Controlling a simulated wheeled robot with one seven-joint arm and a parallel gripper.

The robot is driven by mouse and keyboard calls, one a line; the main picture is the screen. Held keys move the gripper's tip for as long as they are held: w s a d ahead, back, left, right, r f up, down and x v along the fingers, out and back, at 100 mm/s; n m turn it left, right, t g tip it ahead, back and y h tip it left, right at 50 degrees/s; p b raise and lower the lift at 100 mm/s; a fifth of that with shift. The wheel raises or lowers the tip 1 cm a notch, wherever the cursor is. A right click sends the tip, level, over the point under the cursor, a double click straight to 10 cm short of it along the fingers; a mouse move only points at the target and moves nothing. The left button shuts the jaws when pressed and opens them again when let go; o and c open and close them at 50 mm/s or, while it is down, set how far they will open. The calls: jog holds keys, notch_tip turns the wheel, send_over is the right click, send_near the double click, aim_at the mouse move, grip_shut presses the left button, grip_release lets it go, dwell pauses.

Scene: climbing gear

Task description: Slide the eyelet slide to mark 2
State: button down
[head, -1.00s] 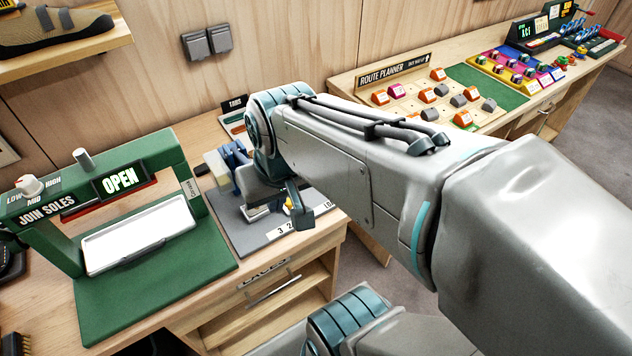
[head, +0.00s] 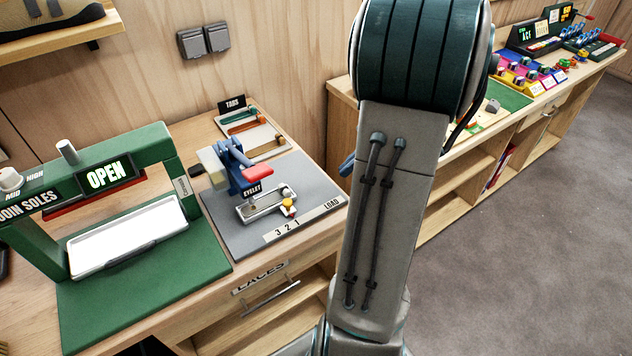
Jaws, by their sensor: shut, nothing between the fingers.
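The eyelet press (head: 232,172) is blue with a red handle and an EYELET label, and stands on a grey base plate (head: 222,226). In front of it lies the pale metal eyelet slide (head: 258,209). A small yellow and orange piece (head: 289,204) is at its right end, with a round grey knob just behind. A white strip (head: 311,218) along the front edge reads 3, 2, 1 and, farther right, LOAD. The slide's right end lies roughly behind the numbers, left of LOAD; I cannot tell its exact mark. My gripper is out of sight; my raised arm stands to the right.
A green sole press (head: 141,276) with an OPEN sign and white tray stands left of the base plate. A TABS tray (head: 267,147) lies behind. The LACES drawer (head: 262,288) is below. My arm partly covers the far right bench (head: 560,100).

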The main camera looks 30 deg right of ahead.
jog(key=x, duration=1)
jog(key=shift+s+a+r, duration=0.1)
jog(key=shift+w+a+f+p, duration=0.1)
jog(key=shift+w+a+p, duration=0.25)
jog(key=shift+a, duration=0.5)
jog(key=shift+w+a+f+p, duration=0.1)
jog(key=shift+w+a+p, duration=0.15)
jog(key=shift+w+a, duration=0.4)
jog(key=shift+s+a, duration=0.15)
